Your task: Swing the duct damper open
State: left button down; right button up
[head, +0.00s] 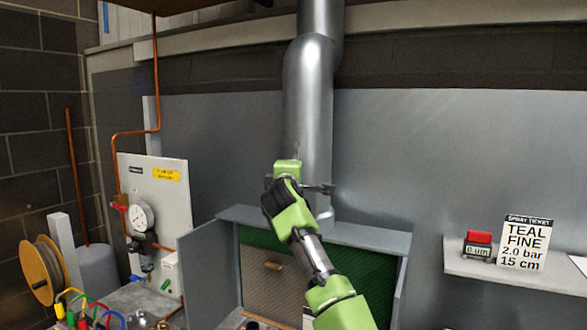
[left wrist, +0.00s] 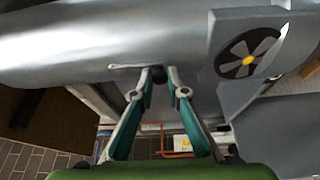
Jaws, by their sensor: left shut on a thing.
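The silver duct (head: 309,100) rises vertically behind the booth in the head view. It spans the top of the left wrist view (left wrist: 80,45). A thin damper lever (left wrist: 128,66) lies along the duct's surface in the left wrist view. My left gripper (left wrist: 157,76) has its fingertips together at the lever's end, shut on it. In the head view my green arm and hand cover the lower duct and hide most of the grip. The damper plate inside the duct is not visible. My right gripper is not in view.
A grey booth (head: 378,236) with a green interior stands below the duct. A fan (left wrist: 248,60) shows beside the duct. A gauge panel (head: 155,210) and hose reel (head: 40,270) are left. A shelf (head: 520,278) with a spray ticket (head: 525,243) is right.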

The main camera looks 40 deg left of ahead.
pick_arm(q)
jog(key=c, duration=2.3)
grip_release()
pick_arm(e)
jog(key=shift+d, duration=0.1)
pick_arm(q)
jog(key=shift+v, duration=3.75)
